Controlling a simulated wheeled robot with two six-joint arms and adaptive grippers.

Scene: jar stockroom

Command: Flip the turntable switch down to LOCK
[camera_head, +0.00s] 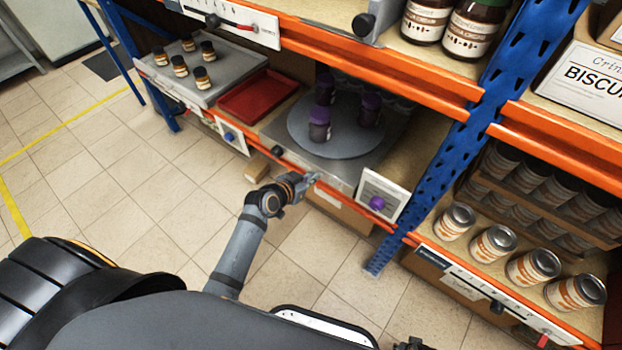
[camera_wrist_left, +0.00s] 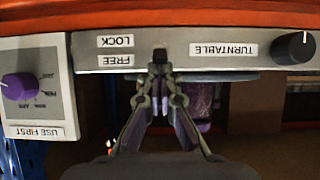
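The turntable (camera_head: 300,130) is a round grey plate on a grey base, with several purple-lidded jars (camera_head: 320,124) standing on it. In the left wrist view, which is upside down, the base front carries a TURNTABLE label (camera_wrist_left: 223,49), a LOCK label (camera_wrist_left: 117,41) and a FREE label (camera_wrist_left: 122,61). The small black switch (camera_wrist_left: 160,54) is beside these two labels. My left gripper (camera_head: 312,180) is at the base front; in the wrist view its fingertips (camera_wrist_left: 161,72) are together just at the switch, holding nothing visible. I cannot tell whether they touch it. A dark part at the head view's bottom edge may be my right gripper (camera_head: 412,343).
A black knob (camera_wrist_left: 293,47) is on the same front. A USE FIRST panel (camera_wrist_left: 38,110) with a purple knob (camera_wrist_left: 20,86) stands beside it. A blue upright (camera_head: 470,125) and orange shelf beams border the bay. A red tray (camera_head: 257,95) lies to the left. The floor in front is open.

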